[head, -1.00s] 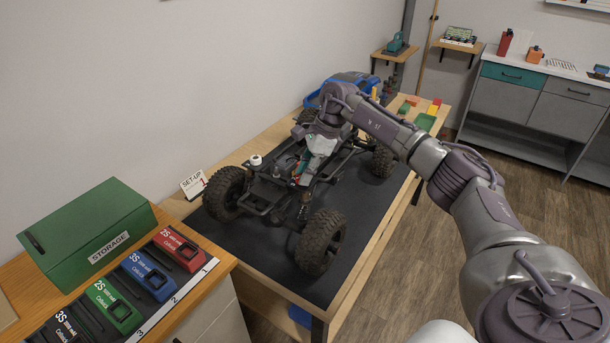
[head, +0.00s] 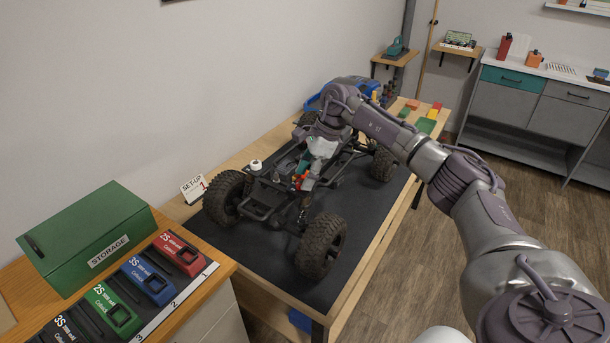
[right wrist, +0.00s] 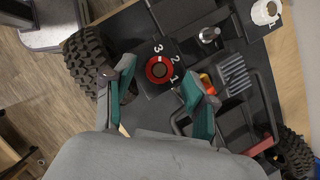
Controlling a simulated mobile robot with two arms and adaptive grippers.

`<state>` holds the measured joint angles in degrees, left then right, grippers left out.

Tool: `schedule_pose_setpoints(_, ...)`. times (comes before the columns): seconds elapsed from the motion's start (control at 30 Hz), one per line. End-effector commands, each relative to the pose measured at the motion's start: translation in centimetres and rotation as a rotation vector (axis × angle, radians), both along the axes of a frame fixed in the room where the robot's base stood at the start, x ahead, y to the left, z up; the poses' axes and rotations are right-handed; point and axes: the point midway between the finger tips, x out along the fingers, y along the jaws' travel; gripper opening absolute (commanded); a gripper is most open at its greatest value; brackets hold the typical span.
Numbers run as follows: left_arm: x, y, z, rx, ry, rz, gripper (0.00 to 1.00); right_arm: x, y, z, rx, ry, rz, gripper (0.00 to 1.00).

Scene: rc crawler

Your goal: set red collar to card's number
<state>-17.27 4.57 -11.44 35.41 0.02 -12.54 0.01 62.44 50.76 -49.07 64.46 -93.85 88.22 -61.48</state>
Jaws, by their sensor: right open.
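The set-up card (head: 193,188) stands behind the crawler's front left wheel and shows a red 1. The RC crawler (head: 285,190) stands on the dark mat. In the right wrist view its red collar (right wrist: 159,71) sits on a black plate marked 1, 2 and 3. My right gripper (right wrist: 158,74) is open, with one teal finger on each side of the collar. I cannot tell whether the fingers touch it. My left gripper is not in view.
The crawler's tyres (head: 321,246) and chassis rails surround the work spot. A white cap (head: 256,165) stands up beside the chassis. A green storage box (head: 85,235) and several battery packs (head: 178,252) are on the near left bench. Bare mat lies in front.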

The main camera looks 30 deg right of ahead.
Motion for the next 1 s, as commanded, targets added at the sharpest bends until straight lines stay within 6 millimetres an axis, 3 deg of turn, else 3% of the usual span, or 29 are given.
schedule_pose_setpoints(0.53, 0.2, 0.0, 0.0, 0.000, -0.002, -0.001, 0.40, -1.3, -3.6, 9.4, 0.000, -0.004, -0.002, 0.56)
schedule_pose_setpoints(0.7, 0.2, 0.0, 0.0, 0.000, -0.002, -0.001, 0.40, -1.6, -4.1, 10.6, 0.001, -0.003, 0.000, 0.56)
schedule_pose_setpoints(1.0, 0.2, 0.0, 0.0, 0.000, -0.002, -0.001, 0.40, -1.6, -4.1, 10.7, 0.000, -0.002, -0.001, 0.56)
